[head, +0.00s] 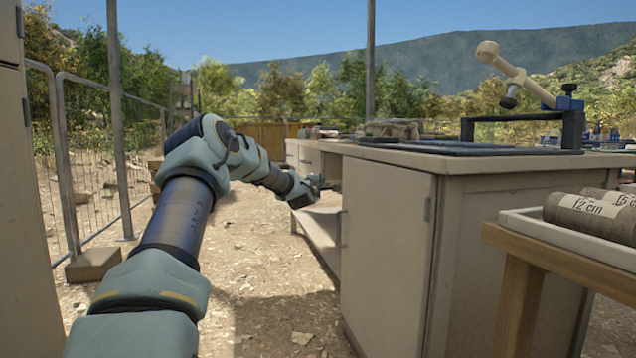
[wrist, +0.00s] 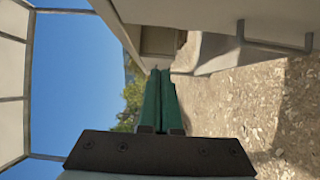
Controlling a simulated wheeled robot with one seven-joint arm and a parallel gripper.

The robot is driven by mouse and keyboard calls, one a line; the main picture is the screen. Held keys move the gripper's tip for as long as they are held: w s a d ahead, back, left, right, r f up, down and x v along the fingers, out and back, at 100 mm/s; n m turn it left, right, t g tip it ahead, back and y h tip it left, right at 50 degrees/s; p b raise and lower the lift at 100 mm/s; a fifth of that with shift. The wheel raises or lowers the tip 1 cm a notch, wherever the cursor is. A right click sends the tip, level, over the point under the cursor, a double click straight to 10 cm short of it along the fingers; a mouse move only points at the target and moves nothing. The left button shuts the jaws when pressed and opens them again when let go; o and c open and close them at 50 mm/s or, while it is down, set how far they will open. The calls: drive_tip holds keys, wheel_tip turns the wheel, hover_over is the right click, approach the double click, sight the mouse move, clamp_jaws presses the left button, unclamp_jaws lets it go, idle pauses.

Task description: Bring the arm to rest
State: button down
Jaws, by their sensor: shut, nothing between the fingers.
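My arm reaches forward from the lower left in the head view. My gripper (head: 322,184) is at its far end, in the air to the left of the beige cabinet bench (head: 385,250). In the wrist view the two green fingers of my gripper (wrist: 160,75) lie together, shut and empty. The bench (wrist: 240,55) shows turned on its side in the wrist view, above and to the right of the fingers. I cannot tell how far the fingertips are from its open side.
A wooden table (head: 520,260) with a white tray (head: 520,219) of labelled cores (head: 590,218) stands at the right. A wire fence (head: 85,150) and tall cabinet (head: 25,220) line the left. A black stand (head: 570,130) is on the bench. Gravel ground (head: 270,270) between is clear.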

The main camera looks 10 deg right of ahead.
drive_tip(key=s+a+f+m+g+y+p, duration=0.1)
drive_tip(key=s+a+f+m+g, duration=0.25)
drive_tip(key=s, duration=0.55)
drive_tip(key=s+a+f+m+g+y+p, duration=0.1)
drive_tip(key=s+a+f+m+g, duration=0.15)
drive_tip(key=s+f+m, duration=0.45)
drive_tip(key=s+a+f+m+g+y+p, duration=0.1)
drive_tip(key=s+a+g+y, duration=0.15)
drive_tip(key=s+a, duration=0.65)
drive_tip(key=s+a+f+m+g+y, duration=0.1)
drive_tip(key=s+a+m+g, duration=0.2)
drive_tip(key=s, duration=1.3)
drive_tip(key=s+a+f+g+y+p, duration=0.1)
drive_tip(key=s+a+f+g+y, duration=0.15)
drive_tip(key=s+a, duration=0.7)
drive_tip(key=w+p+v, duration=0.3)
drive_tip(key=p+v, duration=1.5)
drive_tip(key=v, duration=0.1)
drive_tip(key=w+r+p+v, duration=0.1)
drive_tip(key=w+p+v, duration=0.1)
drive_tip(key=p+v, duration=1.7)
drive_tip(key=shift+w+d+r+g+h+p, duration=0.25)
drive_tip(key=shift+w+r+g+h+p, duration=0.05)
drive_tip(key=shift+w+r+g+h, duration=0.1)
